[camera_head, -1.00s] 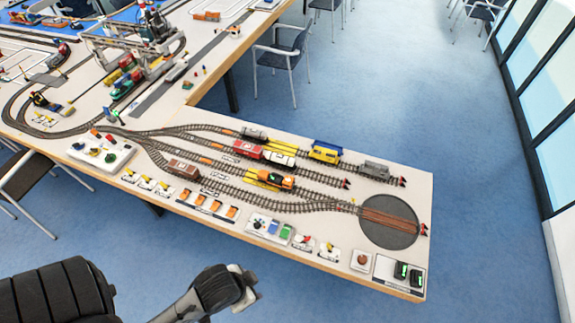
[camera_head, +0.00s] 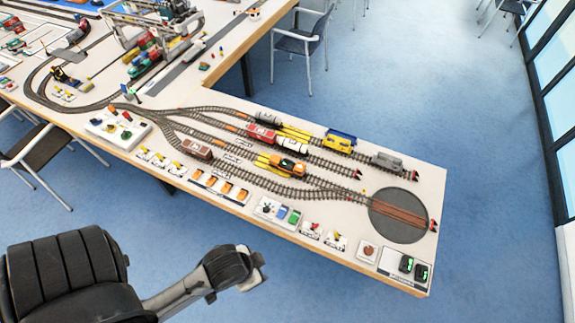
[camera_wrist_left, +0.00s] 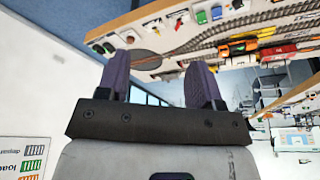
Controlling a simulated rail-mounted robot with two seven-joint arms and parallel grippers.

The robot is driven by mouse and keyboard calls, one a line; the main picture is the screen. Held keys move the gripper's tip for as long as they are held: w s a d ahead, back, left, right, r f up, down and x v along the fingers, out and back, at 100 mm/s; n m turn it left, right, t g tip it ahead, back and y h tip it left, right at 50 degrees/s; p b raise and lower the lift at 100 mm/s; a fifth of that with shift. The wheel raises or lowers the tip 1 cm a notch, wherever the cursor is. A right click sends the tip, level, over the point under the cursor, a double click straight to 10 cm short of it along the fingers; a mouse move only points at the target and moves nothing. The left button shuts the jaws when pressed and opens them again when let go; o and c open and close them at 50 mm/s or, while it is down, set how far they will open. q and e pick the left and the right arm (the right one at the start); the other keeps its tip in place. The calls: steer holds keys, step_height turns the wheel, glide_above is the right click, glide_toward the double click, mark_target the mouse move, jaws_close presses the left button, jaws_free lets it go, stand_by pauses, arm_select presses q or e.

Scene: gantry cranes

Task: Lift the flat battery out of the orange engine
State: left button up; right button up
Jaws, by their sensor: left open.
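The orange engine (camera_head: 289,167) stands on a track in the middle of the table; it also shows, small, in the left wrist view (camera_wrist_left: 238,47). Two black batteries with green marks (camera_head: 412,267) stand on a white pad at the table's right front corner. My left gripper (camera_head: 257,273) hangs over the floor in front of the table, well short of the engine. In the left wrist view its two fingers (camera_wrist_left: 159,72) are apart with nothing between them. My right gripper is not in view.
The turntable (camera_head: 398,215) lies right of the engine. A yellow wagon (camera_head: 338,145), red wagon (camera_head: 261,135) and brown wagon (camera_head: 197,149) stand on nearby tracks. Trays of small parts line the front edge. A gantry crane (camera_head: 150,25) stands at the back left. The floor in front is free.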

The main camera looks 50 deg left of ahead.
arm_select(q)
steer(key=c, duration=0.3)
steer(key=shift+f, duration=0.1)
